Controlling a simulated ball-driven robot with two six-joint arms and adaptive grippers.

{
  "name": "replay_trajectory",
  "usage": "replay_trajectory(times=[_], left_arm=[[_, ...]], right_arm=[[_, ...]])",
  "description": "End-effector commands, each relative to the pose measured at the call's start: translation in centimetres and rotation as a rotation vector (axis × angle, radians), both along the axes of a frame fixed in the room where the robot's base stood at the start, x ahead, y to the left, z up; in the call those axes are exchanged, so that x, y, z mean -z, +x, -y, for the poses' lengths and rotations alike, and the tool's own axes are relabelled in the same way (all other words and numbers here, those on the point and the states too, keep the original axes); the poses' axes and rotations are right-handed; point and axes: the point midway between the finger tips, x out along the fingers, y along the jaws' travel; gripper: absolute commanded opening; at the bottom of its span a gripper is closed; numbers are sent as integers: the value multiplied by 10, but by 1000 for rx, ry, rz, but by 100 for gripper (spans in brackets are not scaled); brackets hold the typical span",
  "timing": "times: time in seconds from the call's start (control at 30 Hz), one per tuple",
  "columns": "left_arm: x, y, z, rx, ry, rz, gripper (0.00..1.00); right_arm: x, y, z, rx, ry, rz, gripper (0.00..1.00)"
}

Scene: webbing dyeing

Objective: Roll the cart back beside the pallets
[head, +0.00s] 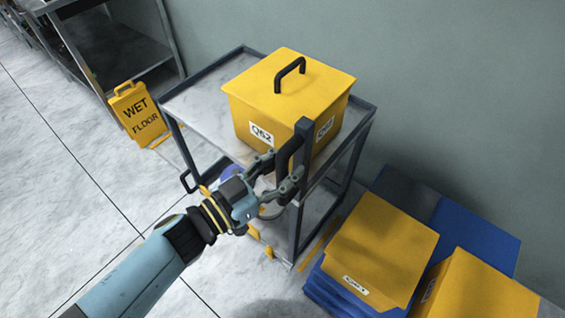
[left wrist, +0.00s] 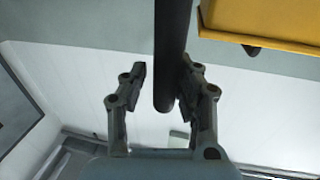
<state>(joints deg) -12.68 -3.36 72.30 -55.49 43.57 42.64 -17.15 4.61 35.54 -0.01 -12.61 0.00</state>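The cart (head: 195,105) is a grey metal frame with a pale top shelf and a lower shelf, standing near the wall. A yellow lidded box (head: 290,85) labelled Q62, with a black handle on its lid, sits on the top shelf. Blue pallets (head: 480,232) lie right of the cart, close beside it. My left gripper (head: 279,172) is at the cart's near corner, its fingers either side of a dark handle bar (left wrist: 172,50). In the left wrist view the right finger is against or very near the bar, and a gap shows at the left finger. My right gripper is out of view.
Yellow boxes (head: 380,247) sit on the pallets. A yellow wet-floor sign (head: 139,114) stands left of the cart. A metal rack (head: 120,50) is at the upper left. The tiled floor at left is clear.

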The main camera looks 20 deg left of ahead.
Motion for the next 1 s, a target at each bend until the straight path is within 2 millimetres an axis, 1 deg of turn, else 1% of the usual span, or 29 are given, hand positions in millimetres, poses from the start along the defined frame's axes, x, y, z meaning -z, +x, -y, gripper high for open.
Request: replay_trajectory(times=[0.03,0.1,0.33,0.47,0.57,0.8,0.9,1.0], left_arm=[[-2,1,0,-1,-2,3,38],[-2,1,0,-1,-2,2,46],[-1,1,-1,-3,-1,1,46],[0,-7,-6,-3,1,-1,46],[1,-21,-16,-2,3,-2,46],[0,-67,-46,-1,2,-1,46],[0,-82,-56,-1,1,-2,46],[0,-92,-63,-1,-1,1,46]], right_arm=[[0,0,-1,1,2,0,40],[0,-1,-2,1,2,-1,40],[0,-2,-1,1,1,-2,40],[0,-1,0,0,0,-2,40],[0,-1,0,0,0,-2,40],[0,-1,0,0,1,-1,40],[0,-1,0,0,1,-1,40],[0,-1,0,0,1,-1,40]])
